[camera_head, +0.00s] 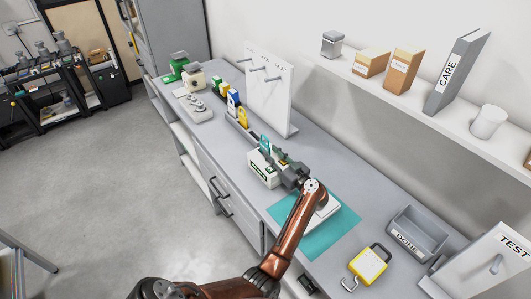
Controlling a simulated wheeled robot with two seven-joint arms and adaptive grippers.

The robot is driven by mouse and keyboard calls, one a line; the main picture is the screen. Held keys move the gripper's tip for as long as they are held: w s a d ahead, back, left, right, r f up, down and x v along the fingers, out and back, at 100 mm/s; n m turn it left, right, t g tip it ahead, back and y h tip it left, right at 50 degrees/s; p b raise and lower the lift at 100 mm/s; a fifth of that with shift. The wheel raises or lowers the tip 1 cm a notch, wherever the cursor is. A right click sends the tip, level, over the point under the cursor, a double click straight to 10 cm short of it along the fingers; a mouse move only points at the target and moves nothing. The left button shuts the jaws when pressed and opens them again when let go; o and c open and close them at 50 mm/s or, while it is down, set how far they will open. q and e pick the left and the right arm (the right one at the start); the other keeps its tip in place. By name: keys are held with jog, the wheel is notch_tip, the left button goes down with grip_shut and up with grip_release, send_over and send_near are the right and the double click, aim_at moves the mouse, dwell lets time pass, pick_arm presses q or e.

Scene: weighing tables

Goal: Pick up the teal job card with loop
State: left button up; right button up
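A small teal piece (265,143), likely the teal job card, stands upright at the top of a white box with a green label (258,170) on the bench. Its loop cannot be made out. My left gripper (268,155) reaches over the box from the right, its fingertips right by the teal piece. The fingers hide part of the box top and the card's lower part. Whether they are shut on the card cannot be told. My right gripper is not in view.
A white peg board (270,90) and blue and yellow boxes (238,108) stand behind. A shelf (400,95) overhangs the wall side.

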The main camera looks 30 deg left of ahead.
aim_at(266, 148)
pick_arm(q)
jog(key=b+x, duration=0.2)
jog(key=x, duration=0.1)
jog(key=shift+a+f, duration=0.1)
jog(key=shift+f, duration=0.3)
jog(key=shift+w+a+b, duration=0.2)
jog(key=shift+a+b, duration=0.1)
jog(key=shift+r, duration=0.2)
jog(key=shift+c, duration=1.3)
grip_shut()
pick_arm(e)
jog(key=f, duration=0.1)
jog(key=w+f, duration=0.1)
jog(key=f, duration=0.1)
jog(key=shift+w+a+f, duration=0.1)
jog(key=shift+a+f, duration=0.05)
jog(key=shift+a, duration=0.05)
